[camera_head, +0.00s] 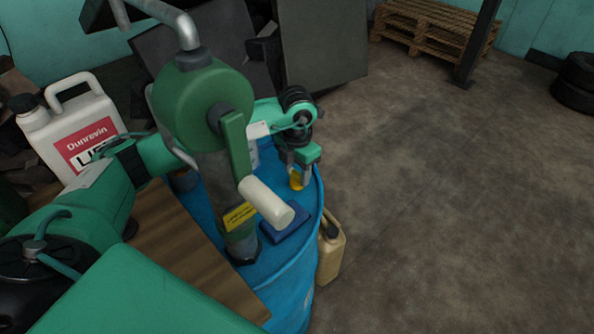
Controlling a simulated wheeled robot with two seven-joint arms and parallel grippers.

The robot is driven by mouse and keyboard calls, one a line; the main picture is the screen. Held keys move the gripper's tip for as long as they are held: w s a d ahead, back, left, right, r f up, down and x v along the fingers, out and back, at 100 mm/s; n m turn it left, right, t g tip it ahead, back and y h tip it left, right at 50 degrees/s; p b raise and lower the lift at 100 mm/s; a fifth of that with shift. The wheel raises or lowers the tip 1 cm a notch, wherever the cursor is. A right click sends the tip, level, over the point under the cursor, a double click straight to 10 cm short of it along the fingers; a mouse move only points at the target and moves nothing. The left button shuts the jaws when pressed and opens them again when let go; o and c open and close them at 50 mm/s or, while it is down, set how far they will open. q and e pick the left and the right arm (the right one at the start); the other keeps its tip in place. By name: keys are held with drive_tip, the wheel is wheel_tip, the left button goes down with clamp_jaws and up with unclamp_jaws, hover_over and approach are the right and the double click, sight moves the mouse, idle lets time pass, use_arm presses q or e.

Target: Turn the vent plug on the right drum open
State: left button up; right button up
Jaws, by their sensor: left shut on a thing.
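The blue drum (287,285) stands in the middle of the view. My left gripper (299,178) reaches over its far right part from behind the hand pump. It points down and is shut on a small yellow piece, which looks like the vent plug (295,182), at the drum's top near the rim. The fingers partly hide the plug, so how far it is turned cannot be told. My right gripper is not in view.
A green-grey hand pump (201,100) with a crank and pale handle rises from the drum top. A dark blue flat item (285,223) lies beside it. A wooden board (165,235), a white jug (70,130) and a tan canister (330,250) are near.

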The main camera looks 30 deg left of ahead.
sight(297, 173)
use_arm(q)
drive_tip(key=shift+r, duration=0.1)
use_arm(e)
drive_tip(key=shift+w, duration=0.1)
use_arm(q)
drive_tip(key=o, duration=1)
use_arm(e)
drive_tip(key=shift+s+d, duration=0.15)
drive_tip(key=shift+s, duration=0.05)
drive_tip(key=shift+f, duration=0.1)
use_arm(q)
drive_tip(key=shift+r, duration=0.4)
wheel_tip(297, 173, up, 13)
drive_tip(key=shift+b, duration=0.9)
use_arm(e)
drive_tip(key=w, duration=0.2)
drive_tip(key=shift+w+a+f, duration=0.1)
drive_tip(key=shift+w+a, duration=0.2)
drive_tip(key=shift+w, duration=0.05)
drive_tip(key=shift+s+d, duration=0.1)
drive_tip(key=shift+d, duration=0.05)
